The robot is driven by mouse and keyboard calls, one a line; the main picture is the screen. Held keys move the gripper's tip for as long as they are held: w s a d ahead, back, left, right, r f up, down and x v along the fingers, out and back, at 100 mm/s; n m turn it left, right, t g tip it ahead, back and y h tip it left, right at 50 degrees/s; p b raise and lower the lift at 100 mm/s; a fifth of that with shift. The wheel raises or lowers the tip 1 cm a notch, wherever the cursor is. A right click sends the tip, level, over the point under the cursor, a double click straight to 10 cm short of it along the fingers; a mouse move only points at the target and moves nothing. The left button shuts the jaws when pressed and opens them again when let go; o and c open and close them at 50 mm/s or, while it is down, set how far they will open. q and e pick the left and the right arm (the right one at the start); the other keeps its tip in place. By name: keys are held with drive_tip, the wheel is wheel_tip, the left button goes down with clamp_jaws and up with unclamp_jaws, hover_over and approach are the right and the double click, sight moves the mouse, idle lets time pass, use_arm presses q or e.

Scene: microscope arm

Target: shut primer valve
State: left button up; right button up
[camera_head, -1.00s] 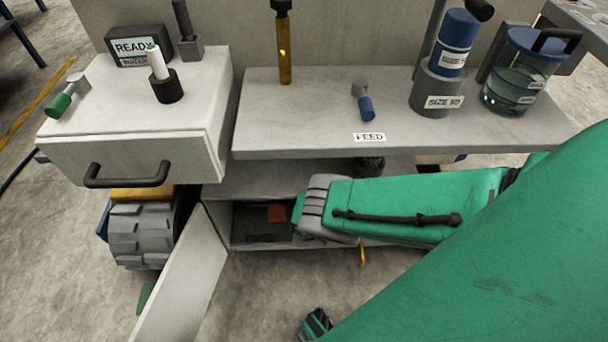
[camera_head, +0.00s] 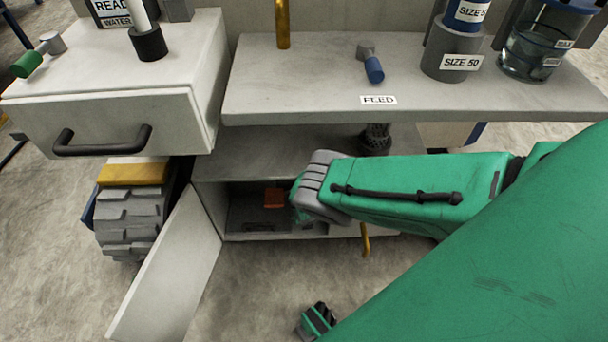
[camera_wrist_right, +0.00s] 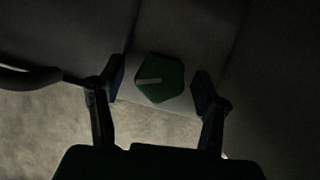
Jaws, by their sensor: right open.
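A green five-sided knob (camera_wrist_right: 160,79) with a pale bar mark shows in the right wrist view on a light plate. No label on it is readable, so I cannot tell for sure that it is the primer valve. My right gripper (camera_wrist_right: 158,88) is open, one finger on each side of the knob with visible gaps. In the head view my right arm reaches to the open lower cabinet, and its gripper is hidden there. A green-handled valve (camera_head: 29,64) lies on the left unit. A blue-handled valve (camera_head: 373,68) sits behind the FEED label (camera_head: 378,100).
The cabinet door (camera_head: 168,270) stands open at the left. An orange block (camera_head: 274,198) is inside the cabinet. A drawer with a black handle (camera_head: 102,141) is above a treaded wheel (camera_head: 132,222). The shelf (camera_head: 290,85) overhangs my arm.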

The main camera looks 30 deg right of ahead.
drive_tip(key=c, duration=1.2)
drive_tip(key=shift+o, duration=0.2)
drive_tip(key=m+b, duration=0.1)
drive_tip(key=m+h+b, duration=0.1)
drive_tip(key=b, duration=0.1)
drive_tip(key=shift+w+a+f+m, duration=0.1)
drive_tip(key=shift+f+m, duration=0.15)
drive_tip(key=shift+m, duration=0.05)
drive_tip(key=shift+r+m+g+b, duration=0.1)
drive_tip(key=shift+m+g+b, duration=0.2)
drive_tip(key=shift+m+b, duration=0.2)
drive_tip(key=shift+r+m, duration=0.15)
drive_tip(key=shift+m, duration=0.25)
drive_tip(key=o, duration=1.2)
drive_tip(key=shift+c, duration=0.2)
